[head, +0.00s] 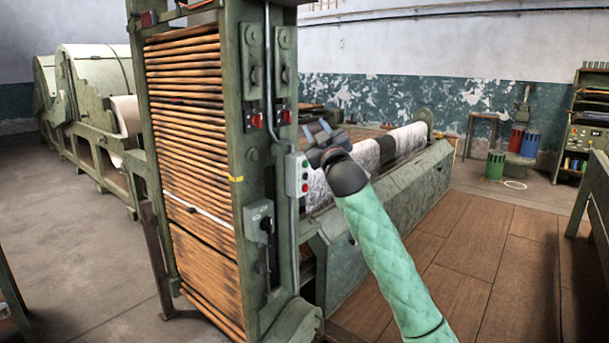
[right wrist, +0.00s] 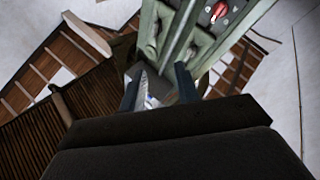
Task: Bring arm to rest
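My right arm, in a quilted green sleeve, reaches up from the bottom right of the head view. Its gripper (head: 318,131) is raised beside the green machine frame (head: 268,190) and near its control box with red and green buttons (head: 298,174). In the right wrist view the two fingers of the right gripper (right wrist: 159,90) stand apart with a gap between them. I see nothing held in the gap. I cannot tell from the head view whether the gripper touches the frame. My left gripper is not in view.
The lattice of wooden slats (head: 190,130) stands left of the frame. A long low machine with white rolls (head: 405,140) lies behind my right arm. Brown floor panels (head: 480,240) are clear at the right. Blue, red and green bins (head: 495,165) stand far back right.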

